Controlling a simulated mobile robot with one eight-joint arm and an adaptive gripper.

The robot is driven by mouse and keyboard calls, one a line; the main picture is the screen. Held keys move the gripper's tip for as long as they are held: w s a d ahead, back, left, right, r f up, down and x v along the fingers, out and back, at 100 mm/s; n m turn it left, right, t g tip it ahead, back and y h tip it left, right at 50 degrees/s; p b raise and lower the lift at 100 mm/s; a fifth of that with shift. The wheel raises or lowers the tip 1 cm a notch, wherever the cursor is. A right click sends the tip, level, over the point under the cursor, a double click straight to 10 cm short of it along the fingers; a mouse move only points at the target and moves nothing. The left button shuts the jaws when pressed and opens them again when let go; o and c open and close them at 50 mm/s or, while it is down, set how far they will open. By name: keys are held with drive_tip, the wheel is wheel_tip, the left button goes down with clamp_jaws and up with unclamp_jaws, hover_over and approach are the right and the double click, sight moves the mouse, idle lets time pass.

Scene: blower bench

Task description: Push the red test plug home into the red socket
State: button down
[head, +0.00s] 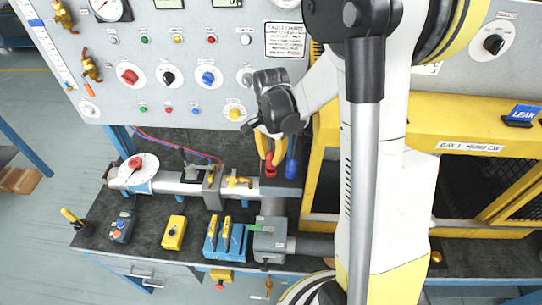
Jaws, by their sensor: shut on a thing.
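The red test plug (270,168) shows as a small red piece just below the yellow fingertips of my gripper (270,155). My gripper points down over the back of the bench and is shut on the plug. The red socket cannot be made out; the plug and fingers cover the area where they meet the fitting below. I cannot tell how far the plug is seated. A blue plug (291,168) stands close to the right of the red one.
A grey pipe with a brass valve (238,181) runs left of the gripper. A grey box (270,240), blue block (225,242) and yellow switch box (173,232) stand in front. The instrument panel (150,50) rises behind; a yellow cabinet (465,147) is at right.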

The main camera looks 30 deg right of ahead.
drive_tip(key=shift+f+b, duration=1.25)
drive_tip(key=shift+b, duration=0.2)
idle(0.9)
drive_tip(key=c, duration=1.2)
unclamp_jaws()
drive_tip(key=shift+r, duration=0.15)
wheel_tip(320, 180, up, 12)
drive_tip(key=shift+f, duration=0.1)
